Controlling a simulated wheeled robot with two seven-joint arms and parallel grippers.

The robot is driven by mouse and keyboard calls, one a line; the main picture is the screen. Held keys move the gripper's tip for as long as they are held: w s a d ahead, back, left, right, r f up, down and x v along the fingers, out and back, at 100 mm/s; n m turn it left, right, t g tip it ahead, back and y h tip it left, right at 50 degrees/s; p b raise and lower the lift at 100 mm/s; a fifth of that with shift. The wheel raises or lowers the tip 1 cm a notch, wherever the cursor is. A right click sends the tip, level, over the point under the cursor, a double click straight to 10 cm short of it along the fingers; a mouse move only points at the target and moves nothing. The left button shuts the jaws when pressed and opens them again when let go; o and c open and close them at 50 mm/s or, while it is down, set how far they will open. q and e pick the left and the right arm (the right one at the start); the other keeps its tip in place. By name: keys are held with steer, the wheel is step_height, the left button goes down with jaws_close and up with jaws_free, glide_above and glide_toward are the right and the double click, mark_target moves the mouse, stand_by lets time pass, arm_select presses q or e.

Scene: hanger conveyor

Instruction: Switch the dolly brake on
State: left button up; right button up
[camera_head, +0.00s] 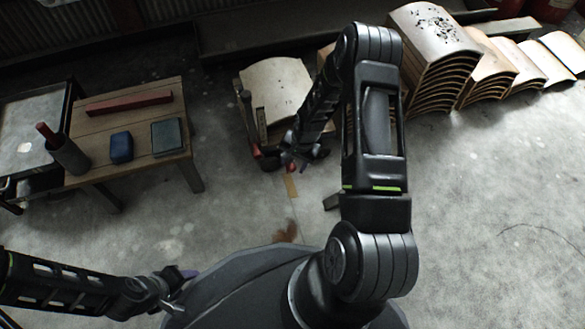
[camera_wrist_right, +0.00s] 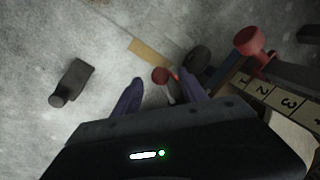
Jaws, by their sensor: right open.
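The dolly (camera_head: 243,110) stands on the floor at the upper middle of the head view, partly hidden by my right arm. In the right wrist view, a small lever with a round red knob (camera_wrist_right: 160,75) shows beside a dark wheel (camera_wrist_right: 197,60); it looks like the brake lever. My right gripper (camera_wrist_right: 157,90) is open, with the knob in view between its two purple fingers. I cannot tell whether they touch it. In the head view this gripper (camera_head: 296,155) is at the dolly's near end. My left gripper (camera_head: 180,288) is low at the left, away from the dolly; its jaw opening is unclear.
A larger red cup-shaped part (camera_wrist_right: 250,40) and a numbered strip (camera_wrist_right: 285,102) are beside the wheel. A dark block (camera_wrist_right: 72,82) lies on the floor. A wooden table (camera_head: 130,125) stands left; stacked curved panels (camera_head: 435,45) stand upper right. Floor at right is clear.

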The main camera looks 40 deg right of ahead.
steer(key=shift+w+a+f+b, duration=0.1)
steer(key=shift+w+f+b, duration=0.1)
steer(key=shift+f, duration=0.4)
steer(key=shift+w+f+b, duration=0.1)
steer(key=shift+f+b, duration=0.05)
steer(key=shift+f, duration=0.4)
steer(key=shift+s, duration=0.1)
jaws_close()
stand_by(0.5)
